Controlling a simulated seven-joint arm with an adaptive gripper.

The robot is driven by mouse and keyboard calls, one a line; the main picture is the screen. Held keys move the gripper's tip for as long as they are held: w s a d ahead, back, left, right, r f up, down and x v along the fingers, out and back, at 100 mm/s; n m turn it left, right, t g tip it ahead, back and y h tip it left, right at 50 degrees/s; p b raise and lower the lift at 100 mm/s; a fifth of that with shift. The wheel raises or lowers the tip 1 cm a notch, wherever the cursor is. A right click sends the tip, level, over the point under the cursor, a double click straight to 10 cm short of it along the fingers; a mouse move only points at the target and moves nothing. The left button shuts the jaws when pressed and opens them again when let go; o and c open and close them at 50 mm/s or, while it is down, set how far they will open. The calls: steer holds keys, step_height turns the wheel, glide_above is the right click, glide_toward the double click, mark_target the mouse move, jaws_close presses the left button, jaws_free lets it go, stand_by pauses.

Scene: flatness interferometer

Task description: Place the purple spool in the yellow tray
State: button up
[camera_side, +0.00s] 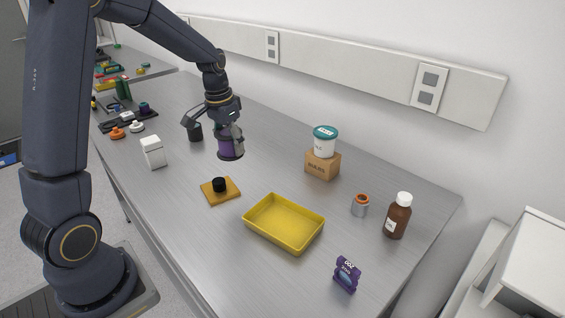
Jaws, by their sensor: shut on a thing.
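The purple spool (230,146) has a purple middle and darker ends. My gripper (228,132) is shut on it and holds it above the grey table, near the middle of the view. The fingers hide part of its upper side. The yellow tray (268,237) is a shallow rectangular tray and looks empty. It lies on the table below and to the right of the spool, clearly apart from it.
A wooden block (228,195) with a black knob stands left of the tray. A cardboard box (322,165) bears a teal-lidded tub (325,142). A white carton (153,152) stands left.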

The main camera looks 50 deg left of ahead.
steer(key=s+d+r+m, duration=0.1)
steer(key=s+d+m, duration=0.1)
steer(key=s+d, duration=1.4)
glide_above(286, 224)
steer(key=s, duration=0.2)
steer(key=shift+m, duration=0.4)
steer(key=f, duration=0.8)
steer(key=shift+w+f, duration=0.1)
steer(key=shift+w, duration=0.15)
steer(key=shift+w+f, duration=0.2)
steer(key=shift+f, duration=0.05)
steer(key=shift+w+f, duration=0.15)
steer(key=shift+f, duration=0.8)
steer(key=shift+w+f, duration=0.15)
steer(key=shift+f, duration=0.8)
steer(key=shift+f, duration=0.1)
steer(key=o, duration=1.3)
steer(key=shift+o, duration=0.2)
